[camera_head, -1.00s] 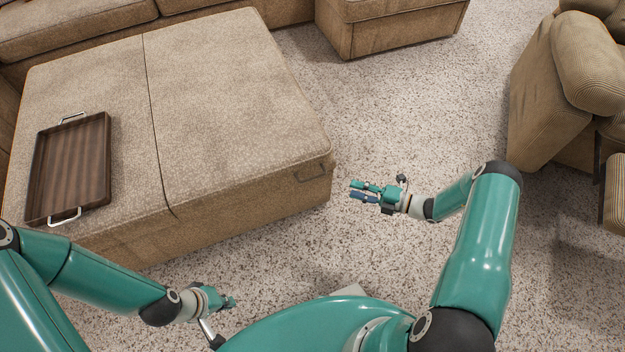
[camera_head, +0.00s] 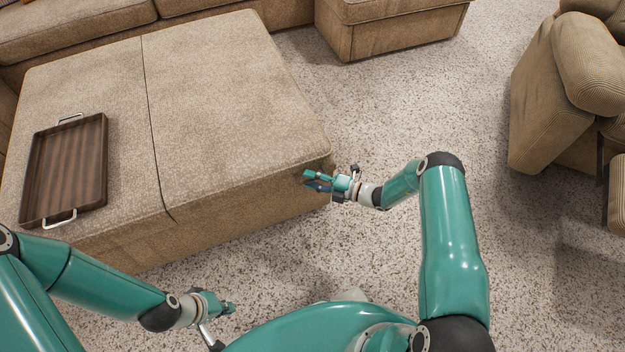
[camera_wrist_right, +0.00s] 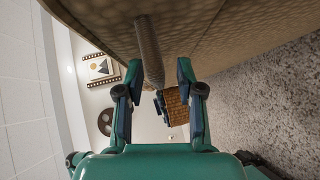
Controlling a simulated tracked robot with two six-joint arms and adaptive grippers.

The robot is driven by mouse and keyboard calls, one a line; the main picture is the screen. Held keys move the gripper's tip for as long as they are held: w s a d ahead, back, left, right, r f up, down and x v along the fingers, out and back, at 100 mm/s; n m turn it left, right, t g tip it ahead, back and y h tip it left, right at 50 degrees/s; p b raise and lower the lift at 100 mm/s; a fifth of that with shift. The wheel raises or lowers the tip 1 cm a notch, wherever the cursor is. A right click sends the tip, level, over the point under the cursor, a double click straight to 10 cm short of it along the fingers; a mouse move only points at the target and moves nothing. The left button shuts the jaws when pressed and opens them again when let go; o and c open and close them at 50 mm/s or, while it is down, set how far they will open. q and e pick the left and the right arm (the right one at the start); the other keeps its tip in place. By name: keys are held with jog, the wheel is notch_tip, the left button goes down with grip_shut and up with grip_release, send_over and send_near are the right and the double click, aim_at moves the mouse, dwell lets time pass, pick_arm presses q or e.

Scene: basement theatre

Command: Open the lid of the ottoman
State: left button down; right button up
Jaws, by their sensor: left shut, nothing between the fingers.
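The tan fabric ottoman (camera_head: 225,95) stands at the left in the head view, its lid closed and split by a seam. My right gripper (camera_head: 308,180) is at its near right corner, where the pull strap sits; the gripper hides the strap there. In the right wrist view the open fingers (camera_wrist_right: 158,76) stand either side of the strap (camera_wrist_right: 148,50), which hangs between them from the ottoman's edge (camera_wrist_right: 220,30). I cannot tell whether either finger touches it. My left gripper (camera_head: 229,308) is shut and empty, low over the carpet in front of the ottoman.
A dark wooden tray (camera_head: 65,170) with metal handles lies on the ottoman's left part. A sofa (camera_head: 70,30) runs behind, another seat (camera_head: 395,25) stands at the back, and an armchair (camera_head: 560,95) at the right. The speckled carpet (camera_head: 420,110) between them is clear.

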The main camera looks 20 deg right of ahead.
grip_shut()
dwell(0.4)
